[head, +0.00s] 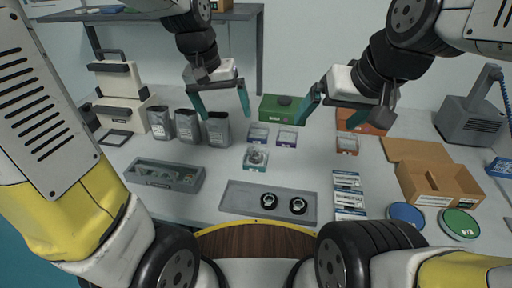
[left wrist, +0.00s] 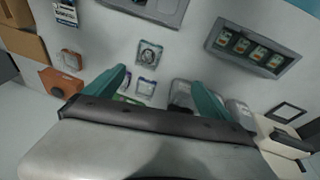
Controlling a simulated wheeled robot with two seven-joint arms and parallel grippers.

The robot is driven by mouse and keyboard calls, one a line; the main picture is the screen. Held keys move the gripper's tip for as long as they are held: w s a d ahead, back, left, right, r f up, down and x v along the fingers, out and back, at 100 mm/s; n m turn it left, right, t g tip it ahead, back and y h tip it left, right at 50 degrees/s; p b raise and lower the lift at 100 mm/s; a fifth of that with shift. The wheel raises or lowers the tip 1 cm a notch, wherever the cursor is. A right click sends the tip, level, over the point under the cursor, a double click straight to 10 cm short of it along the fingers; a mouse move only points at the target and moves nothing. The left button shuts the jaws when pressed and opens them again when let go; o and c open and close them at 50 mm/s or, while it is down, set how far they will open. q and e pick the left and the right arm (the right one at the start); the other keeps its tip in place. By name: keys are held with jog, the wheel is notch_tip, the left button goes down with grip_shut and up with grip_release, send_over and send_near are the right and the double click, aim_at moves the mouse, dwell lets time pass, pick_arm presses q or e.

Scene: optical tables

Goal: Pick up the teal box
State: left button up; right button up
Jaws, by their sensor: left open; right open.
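A small clear box with a teal-looking rim and a round dark part inside (head: 255,158) stands on the table behind the grey tray. It also shows in the left wrist view (left wrist: 150,53), beyond my fingertips. My left gripper (head: 222,110) is open and empty, raised above the table near the grey pouches. The left wrist view shows its two teal fingers apart (left wrist: 159,84), with nothing between them in grip. My right gripper (head: 347,112) is open and empty, raised at the right, above the orange box. Neither gripper touches the small box.
Two similar small boxes, bluish (head: 258,133) and purple (head: 287,138), stand just behind; an orange-based one (head: 347,145) is right. A green box (head: 280,108) is at the back. Grey pouches (head: 188,127), a long tray (head: 240,198) and an open carton (head: 440,184) surround the area.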

aim_at(256, 153)
pick_arm(q)
jog(key=w+d+f, duration=0.2)
jog(key=f, duration=0.2)
jog(key=w+d+f+g+y, duration=0.1)
jog(key=w+d+f, duration=0.2)
jog(key=f, duration=0.1)
jog(key=w+d+f+g+y, duration=0.1)
jog(key=w+d+f, duration=0.1)
jog(key=f, duration=0.3)
jog(key=shift+w+d+m, duration=0.25)
jog(key=shift+d+m, duration=0.1)
jog(key=shift+m, duration=0.05)
jog(key=f, duration=0.8)
jog(key=shift+s+d, duration=0.1)
jog(key=shift+d, duration=0.1)
jog(key=c, duration=1.5)
